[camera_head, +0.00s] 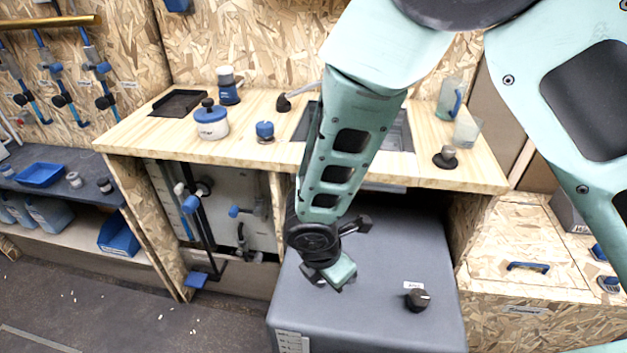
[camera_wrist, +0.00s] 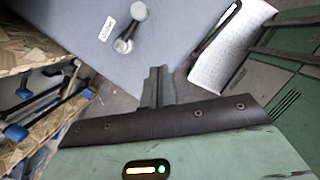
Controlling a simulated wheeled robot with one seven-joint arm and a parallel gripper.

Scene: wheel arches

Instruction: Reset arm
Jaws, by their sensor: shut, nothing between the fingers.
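My gripper (camera_head: 331,277) hangs at the end of my green arm, low over the grey box (camera_head: 380,320) in front of the wooden counter. Its fingers are shut with nothing between them. In the wrist view my gripper (camera_wrist: 158,88) points towards the grey box (camera_wrist: 185,25). A black knob (camera_head: 417,298) with a small white label sits on the box, to the right of my gripper and apart from it. The knob also shows in the wrist view (camera_wrist: 130,35). My arm hides part of the counter and its sink.
The wooden counter (camera_head: 290,160) carries a blue-lidded pot (camera_head: 211,120), a dark tray (camera_head: 179,103) and clear jugs (camera_head: 452,98). A wooden drawer cabinet (camera_head: 520,265) stands at the right. A side shelf with a blue tray (camera_head: 42,175) is at the left. Dark floor is open at front left.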

